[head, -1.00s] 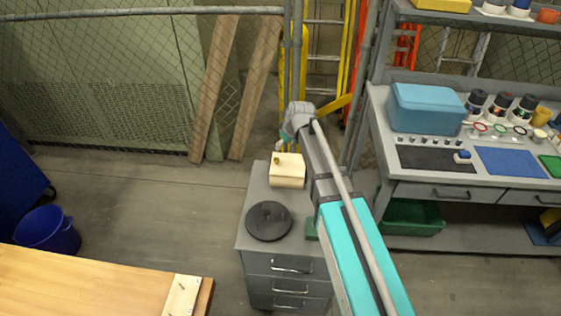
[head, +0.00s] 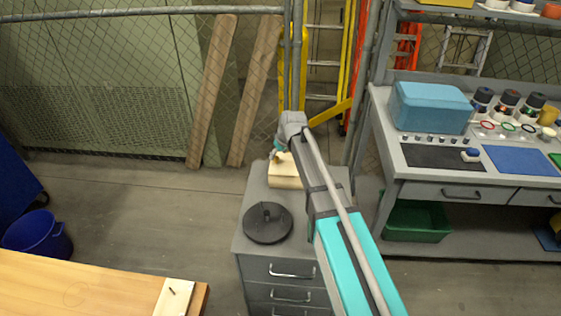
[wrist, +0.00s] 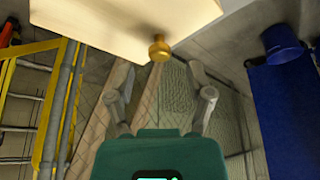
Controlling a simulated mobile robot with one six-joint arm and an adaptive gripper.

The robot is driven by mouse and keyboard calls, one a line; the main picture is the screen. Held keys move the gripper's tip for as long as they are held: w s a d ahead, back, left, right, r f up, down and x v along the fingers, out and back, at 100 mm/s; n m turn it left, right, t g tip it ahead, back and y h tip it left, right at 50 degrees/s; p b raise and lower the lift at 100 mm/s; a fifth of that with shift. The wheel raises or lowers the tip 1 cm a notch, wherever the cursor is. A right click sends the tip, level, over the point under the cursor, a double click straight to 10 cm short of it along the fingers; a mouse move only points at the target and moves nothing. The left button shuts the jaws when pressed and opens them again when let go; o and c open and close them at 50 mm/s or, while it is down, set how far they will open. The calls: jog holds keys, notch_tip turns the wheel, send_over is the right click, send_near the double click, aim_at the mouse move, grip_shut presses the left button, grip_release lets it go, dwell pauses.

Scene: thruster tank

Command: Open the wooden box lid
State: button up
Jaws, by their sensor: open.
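The pale wooden box (head: 285,178) sits on top of the grey drawer cabinet, and its lid looks shut. In the wrist view the box (wrist: 120,22) fills the top of the picture. Its round brass knob (wrist: 159,48) sticks out from the box towards my gripper. My gripper (wrist: 160,68) is open and empty, with one finger to each side of the knob and the knob just beyond the fingertips.
A dark round disc (head: 267,223) with a raised middle lies in front of the box on the cabinet (head: 250,252). A wire fence and leaning planks (head: 212,95) stand behind. A workbench (head: 400,165) is on the right, and a wooden table (head: 90,290) is at the lower left.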

jog(key=shift+b+x, duration=0.8)
jog(key=shift+x, duration=0.35)
grip_shut()
